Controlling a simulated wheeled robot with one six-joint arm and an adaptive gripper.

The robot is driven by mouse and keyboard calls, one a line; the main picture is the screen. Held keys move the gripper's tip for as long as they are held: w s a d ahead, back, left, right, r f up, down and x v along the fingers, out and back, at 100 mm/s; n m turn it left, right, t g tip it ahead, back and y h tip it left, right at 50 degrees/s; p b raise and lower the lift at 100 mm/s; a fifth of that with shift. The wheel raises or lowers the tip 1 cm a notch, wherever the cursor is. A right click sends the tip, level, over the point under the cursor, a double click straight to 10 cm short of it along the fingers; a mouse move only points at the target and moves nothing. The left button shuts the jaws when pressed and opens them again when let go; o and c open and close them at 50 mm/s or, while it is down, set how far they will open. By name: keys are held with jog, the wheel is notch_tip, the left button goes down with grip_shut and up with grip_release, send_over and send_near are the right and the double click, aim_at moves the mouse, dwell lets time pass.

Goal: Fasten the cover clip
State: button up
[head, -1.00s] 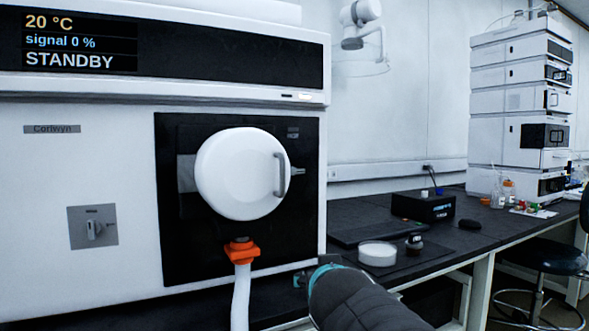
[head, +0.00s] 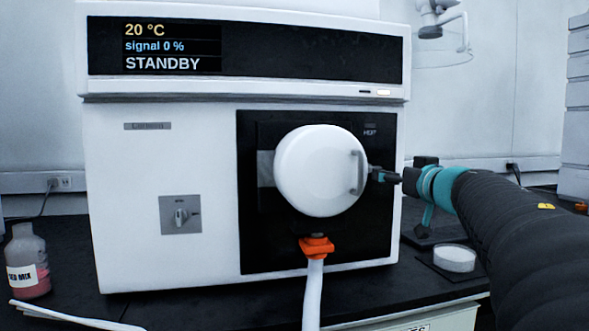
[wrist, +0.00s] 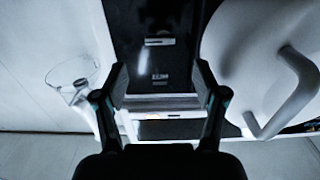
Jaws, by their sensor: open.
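The round white cover (head: 318,171) sits over the black front panel of the instrument, with a grey handle (head: 357,172) at its right side. My gripper (head: 403,177) is just right of the clip, coming in from the right. In the wrist view my gripper (wrist: 160,68) is open, with nothing between its fingers but the panel beyond. The cover (wrist: 235,45) and its handle (wrist: 295,95) fill the right there; I cannot make out the clip.
An orange fitting (head: 317,247) with a white hose (head: 313,295) hangs below the cover. A knob plate (head: 181,215) is to the left. A labelled bottle (head: 28,262) stands on the bench at left. A white round dish (head: 455,258) lies on the bench below my arm.

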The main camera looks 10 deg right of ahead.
aim_at(372, 166)
jog(key=w, duration=1)
jog(key=shift+a, duration=0.2)
jog(key=c, duration=1.2)
